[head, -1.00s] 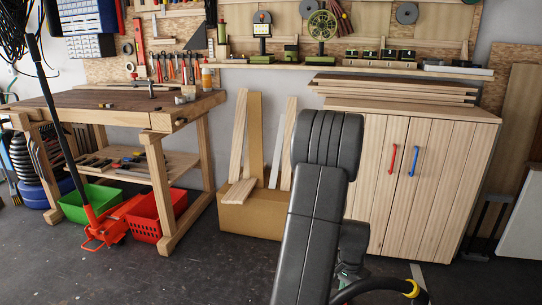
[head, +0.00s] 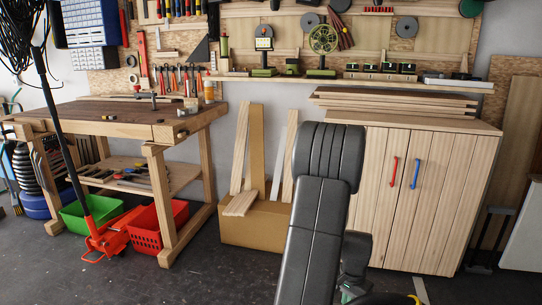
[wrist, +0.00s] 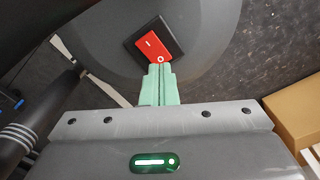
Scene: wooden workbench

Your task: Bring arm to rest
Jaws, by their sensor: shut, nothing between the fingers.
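My arm (head: 318,205) stands folded upright at the bottom centre of the head view, in front of the cabinet. My gripper (wrist: 158,70) shows in the wrist view, with its two pale green fingers shut against each other and nothing between them. The fingertips lie over the lower edge of a red rocker switch on a dark rounded surface, apparently my own body. I cannot tell whether they touch it. In the head view I cannot make out the fingers.
A wooden workbench (head: 105,121) stands at the left, with a green crate (head: 75,220) and a red crate (head: 147,236) beneath. A cardboard box (head: 262,228) holding boards and a wooden cabinet (head: 445,200) stand behind my arm. Dark floor is open at front left.

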